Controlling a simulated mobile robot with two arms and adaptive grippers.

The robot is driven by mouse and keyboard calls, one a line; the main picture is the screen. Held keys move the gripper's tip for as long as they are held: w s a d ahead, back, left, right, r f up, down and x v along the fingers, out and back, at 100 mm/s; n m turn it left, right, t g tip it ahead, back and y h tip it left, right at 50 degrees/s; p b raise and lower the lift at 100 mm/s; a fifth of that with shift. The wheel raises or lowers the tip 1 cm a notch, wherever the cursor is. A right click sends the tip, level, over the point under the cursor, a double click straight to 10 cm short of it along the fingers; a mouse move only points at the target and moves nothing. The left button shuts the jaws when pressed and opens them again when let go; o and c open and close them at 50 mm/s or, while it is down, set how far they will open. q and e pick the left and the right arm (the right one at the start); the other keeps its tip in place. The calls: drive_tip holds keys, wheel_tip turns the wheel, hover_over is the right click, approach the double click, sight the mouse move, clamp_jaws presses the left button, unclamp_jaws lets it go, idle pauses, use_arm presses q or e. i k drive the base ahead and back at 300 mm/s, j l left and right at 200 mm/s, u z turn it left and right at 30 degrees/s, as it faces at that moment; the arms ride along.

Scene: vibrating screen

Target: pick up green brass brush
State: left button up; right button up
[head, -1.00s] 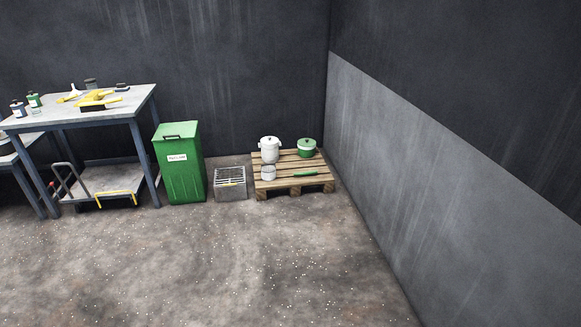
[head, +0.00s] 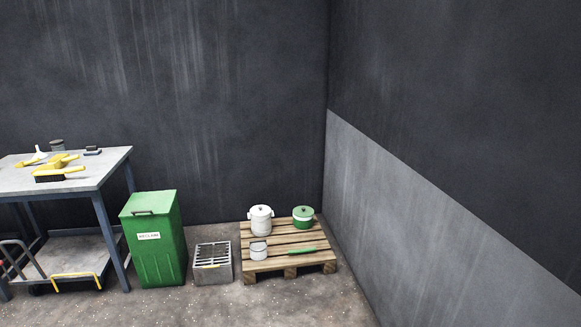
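A thin green object (head: 308,250), which looks like the green brass brush, lies on the front right part of the wooden pallet (head: 289,264). Its bristles are too small to make out. It lies to the right of a small white container (head: 258,251). Neither of my grippers shows in the head view.
A white lidded pot (head: 261,219) and a green lidded pot (head: 303,217) stand at the pallet's back. A metal grated box (head: 213,273) and a green bin (head: 157,248) stand to its left. A workbench (head: 112,166) holds yellow tools. Walls meet behind the pallet; floor in front is free.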

sight(295, 252)
drive_tip(key=i+z, duration=0.2)
drive_tip(key=i, duration=1.6)
